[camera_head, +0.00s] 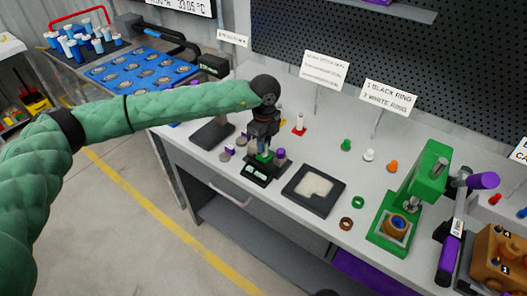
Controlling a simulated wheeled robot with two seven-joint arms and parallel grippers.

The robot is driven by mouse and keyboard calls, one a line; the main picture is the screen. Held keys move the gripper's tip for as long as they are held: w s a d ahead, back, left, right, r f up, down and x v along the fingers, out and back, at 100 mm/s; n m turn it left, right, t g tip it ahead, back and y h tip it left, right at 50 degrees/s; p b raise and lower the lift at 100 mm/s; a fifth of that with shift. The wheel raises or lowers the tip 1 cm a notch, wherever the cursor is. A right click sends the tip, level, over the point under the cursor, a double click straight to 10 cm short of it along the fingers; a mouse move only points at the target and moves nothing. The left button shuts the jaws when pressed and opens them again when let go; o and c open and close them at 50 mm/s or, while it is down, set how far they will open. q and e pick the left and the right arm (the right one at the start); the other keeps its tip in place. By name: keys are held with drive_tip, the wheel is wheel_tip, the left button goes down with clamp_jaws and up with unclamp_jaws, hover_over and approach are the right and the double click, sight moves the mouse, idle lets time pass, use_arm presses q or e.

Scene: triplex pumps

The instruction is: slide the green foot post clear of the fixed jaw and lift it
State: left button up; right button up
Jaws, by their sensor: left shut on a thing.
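My left gripper (262,150) points down over a small black fixture (256,178) with a green label at the front of the bench. It is shut on the green foot post (263,157), of which only a little green shows low between the fingers. A purple-topped piece (280,156) stands just right of the fingers. The fingers and wrist hide most of the post. I cannot tell which part is the fixed jaw or whether the post touches it.
A black-framed tray (322,210) with a pale inside lies right of the fixture. Farther right stand a green press (407,205) and a purple-handled tool (447,245). Small coloured pegs and rings lie between. A sign on a thin stand (325,70) rises behind.

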sight(269, 157)
use_arm(q)
drive_tip(key=shift+s+d+b, duration=0.3)
drive_tip(key=shift+s+d, duration=0.25)
drive_tip(key=shift+d, duration=0.25)
drive_tip(key=shift+r, duration=0.1)
idle(0.4)
wheel_tip(269, 157, up, 7)
drive_tip(key=shift+p, duration=0.45)
idle(1.1)
